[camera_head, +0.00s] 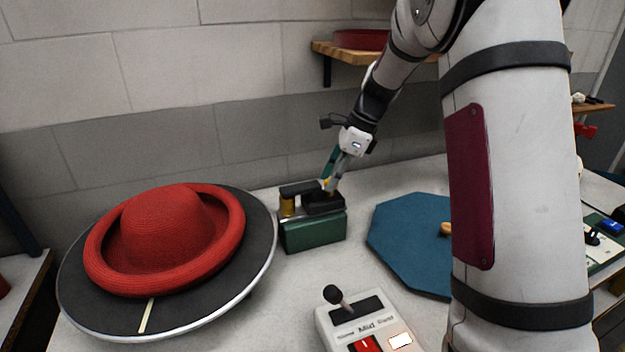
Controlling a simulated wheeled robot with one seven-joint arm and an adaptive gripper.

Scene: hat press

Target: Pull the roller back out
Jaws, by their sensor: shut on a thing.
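A red hat (165,235) with a rolled brim lies on a round dark turntable (225,290) with a pale rim at the left. To its right stands a green block (312,235) with a dark upper part. The roller (287,206) is a small brass-coloured cylinder under the dark arm (300,188) on that block, beside the turntable's right edge. My gripper (331,188) points down at the dark upper part from above right and is shut on a part of it. The exact grip is small and partly hidden by the fingers.
A control box (372,322) with a black-knobbed lever, a red switch and a lit white button stands at the front. A blue octagonal board (405,235) lies right of the green block, partly behind my arm. A wooden shelf (340,52) juts from the back wall.

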